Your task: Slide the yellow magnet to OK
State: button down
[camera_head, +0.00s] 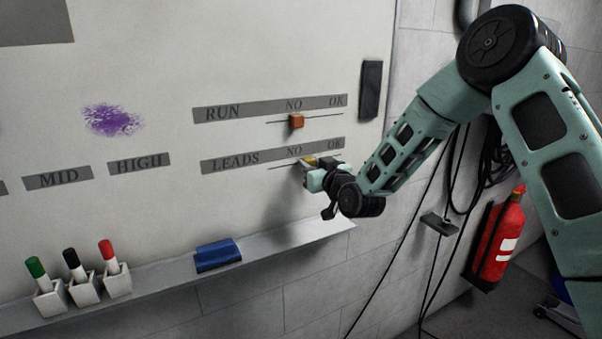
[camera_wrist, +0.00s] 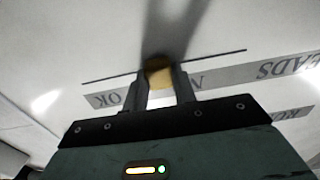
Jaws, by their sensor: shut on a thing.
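The yellow magnet (camera_wrist: 158,72) sits on the LEADS line and is held between the two fingers of my gripper (camera_wrist: 160,90) in the wrist view. In the head view the yellow magnet (camera_head: 309,160) shows only in part, under the LEADS strip (camera_head: 225,162), between its NO and OK labels and nearer NO. My gripper (camera_head: 306,169) hides part of it there. The OK label (camera_wrist: 105,100) is to the left of the magnet in the wrist view, with bare line between them.
An orange magnet (camera_head: 296,121) is on the RUN line above, below NO. A black bar (camera_head: 371,89) is fixed near the board's right edge. Below runs a ledge (camera_head: 170,283) with a blue eraser (camera_head: 218,255) and several marker holders. The board between line and ledge is clear.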

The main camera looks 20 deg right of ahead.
aim_at(335, 155)
jog(key=d+b, duration=0.1)
jog(key=d, duration=0.2)
jog(key=w+d+b, duration=0.1)
jog(key=d, duration=0.2)
jog(key=w+d+b, duration=0.1)
jog(key=d, duration=0.2)
jog(key=shift+d, duration=0.25)
jog(key=c, duration=1.1)
grip_release()
jog(key=shift+d, duration=0.1)
jog(key=shift+s, duration=0.15)
jog(key=shift+s+b, duration=0.35)
jog(key=shift+s, duration=0.05)
jog(key=s+d+b, duration=0.1)
jog(key=s, duration=0.4)
jog(key=s+d+b, duration=0.1)
jog(key=s+b, duration=0.1)
jog(key=s, duration=0.3)
jog(key=s+d+b, duration=0.1)
jog(key=s+b, duration=0.1)
jog(key=s, duration=0.4)
jog(key=shift+d, duration=0.1)
